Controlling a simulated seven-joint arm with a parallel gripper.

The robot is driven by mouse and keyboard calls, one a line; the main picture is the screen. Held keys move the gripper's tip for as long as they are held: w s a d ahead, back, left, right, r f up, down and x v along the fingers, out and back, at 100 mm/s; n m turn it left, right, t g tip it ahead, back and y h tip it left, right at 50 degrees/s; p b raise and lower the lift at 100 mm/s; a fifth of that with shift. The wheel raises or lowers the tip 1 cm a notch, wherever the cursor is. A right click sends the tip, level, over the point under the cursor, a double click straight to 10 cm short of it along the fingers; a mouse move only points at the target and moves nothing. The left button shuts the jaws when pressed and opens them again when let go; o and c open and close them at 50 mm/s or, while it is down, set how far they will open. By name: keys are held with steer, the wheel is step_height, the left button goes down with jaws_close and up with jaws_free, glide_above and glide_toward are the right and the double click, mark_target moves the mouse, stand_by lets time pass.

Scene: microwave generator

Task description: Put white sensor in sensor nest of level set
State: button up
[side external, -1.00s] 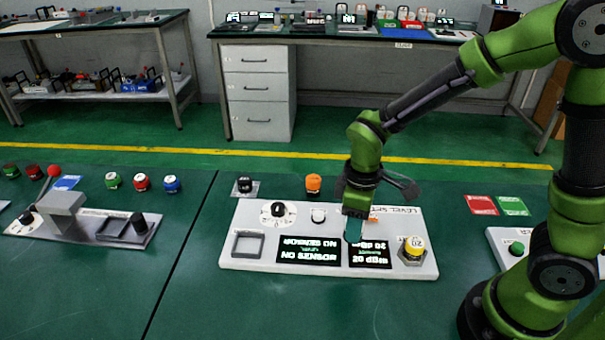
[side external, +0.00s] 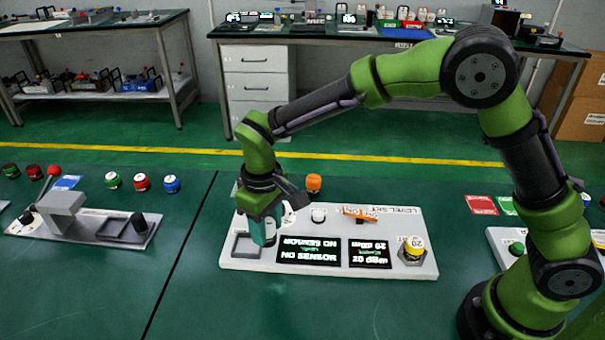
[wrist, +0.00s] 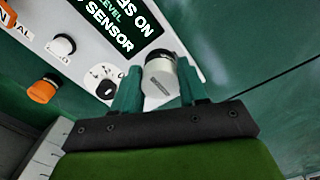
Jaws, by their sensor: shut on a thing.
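My gripper (side external: 264,236) is over the left part of the white level set panel (side external: 335,266), just right of the sensor nest. It points down. The sensor nest (side external: 246,257) is a grey square frame at the panel's left end, partly covered by my gripper. The gap between sensor and panel cannot be told.
The panel carries a dial (wrist: 103,80), a white knob (side external: 318,215), an orange switch (side external: 360,212), two displays, one reading NO SENSOR (side external: 308,251), and a yellow-topped knob (side external: 413,245). An orange cap (side external: 313,184) stands behind. Green table is free in front of the panel.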

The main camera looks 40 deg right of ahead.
steer(key=w, duration=0.1)
steer(key=w+a, duration=0.2)
steer(key=w, duration=0.1)
steer(key=shift+f, duration=0.25)
steer(key=shift+w+a+f, duration=0.15)
steer(key=shift+f, duration=1.6)
steer(key=o, duration=1.2)
steer(key=shift+f, duration=0.15)
